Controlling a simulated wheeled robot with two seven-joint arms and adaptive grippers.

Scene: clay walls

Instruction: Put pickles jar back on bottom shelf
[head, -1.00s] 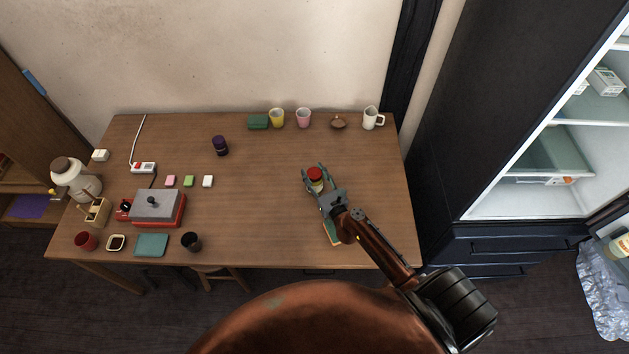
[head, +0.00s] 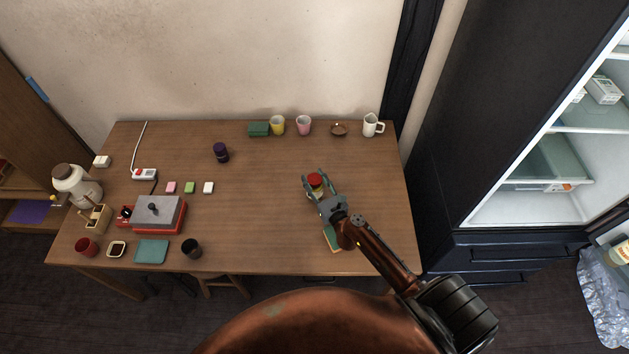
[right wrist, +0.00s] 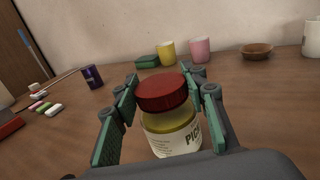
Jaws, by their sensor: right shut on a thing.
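The pickles jar (head: 315,180) has a red lid and stands upright on the right half of the wooden table. In the right wrist view the jar (right wrist: 168,120) shows a pale label reading "PIC". My right gripper (head: 317,182) is around it, with a green-padded finger on each side, shut on the jar. The fridge (head: 545,185) stands open at the right, with pale shelves inside; its lower shelf (head: 540,187) is partly in view. My left gripper is not in view.
The table (head: 265,210) also bears a yellow cup (head: 277,125), a pink cup (head: 304,125), a white mug (head: 372,125) and a brown bowl (head: 338,130) along the back. A book (head: 332,240) lies under my right arm. The table's middle is clear.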

